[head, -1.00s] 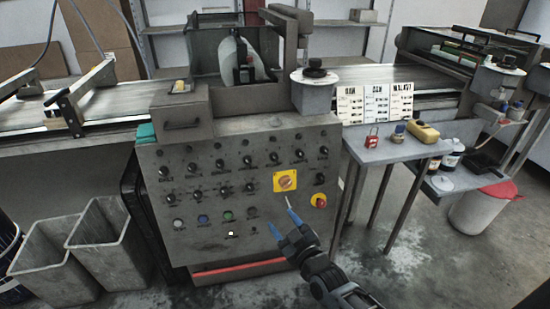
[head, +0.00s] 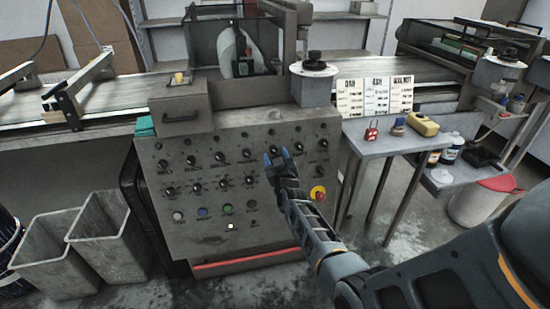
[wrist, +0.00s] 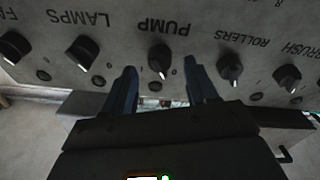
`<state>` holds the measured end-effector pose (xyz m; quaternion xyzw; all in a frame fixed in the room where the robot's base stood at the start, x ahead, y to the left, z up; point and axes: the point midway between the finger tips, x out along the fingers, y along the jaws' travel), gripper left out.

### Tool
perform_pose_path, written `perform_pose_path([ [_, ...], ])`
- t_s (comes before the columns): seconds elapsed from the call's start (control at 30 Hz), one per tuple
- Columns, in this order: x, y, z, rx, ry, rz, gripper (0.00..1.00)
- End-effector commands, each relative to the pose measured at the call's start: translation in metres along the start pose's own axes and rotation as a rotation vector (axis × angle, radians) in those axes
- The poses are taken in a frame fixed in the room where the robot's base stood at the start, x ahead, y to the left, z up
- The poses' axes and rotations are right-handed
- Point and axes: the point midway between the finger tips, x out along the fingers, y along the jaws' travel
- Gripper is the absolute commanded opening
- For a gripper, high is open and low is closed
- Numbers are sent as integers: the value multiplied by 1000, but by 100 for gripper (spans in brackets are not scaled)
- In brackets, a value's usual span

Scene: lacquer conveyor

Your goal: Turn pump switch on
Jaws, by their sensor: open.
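The pump switch (wrist: 160,60) is a dark knob with a pointer, beside the label PUMP on the grey control panel (head: 180,235). It shows in the wrist view between my two blue fingertips. Its setting is hard to read there. My gripper (head: 277,156) is open at the upper knob row of the panel, and its fingers (wrist: 162,80) stand on either side of the pump switch. I cannot tell whether they touch it. In the head view the gripper largely hides the switch.
The lamps knob (wrist: 82,52) and the rollers knob (wrist: 229,68) flank the pump switch closely. A red stop button (head: 318,193) sits lower right on the panel, near my arm. A side table (head: 385,145) holds cards and a padlock.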

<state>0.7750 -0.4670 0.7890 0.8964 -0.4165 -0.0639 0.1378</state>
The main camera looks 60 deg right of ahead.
Motion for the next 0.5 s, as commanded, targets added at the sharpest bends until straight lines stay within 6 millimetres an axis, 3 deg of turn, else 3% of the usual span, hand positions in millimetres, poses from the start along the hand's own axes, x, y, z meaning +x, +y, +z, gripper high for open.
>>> perform_pose_path([
  [0.2, 16, 0, 0, -1, 0, -1, 57],
  [0.5, 18, 0, 0, -1, 0, -1, 56],
])
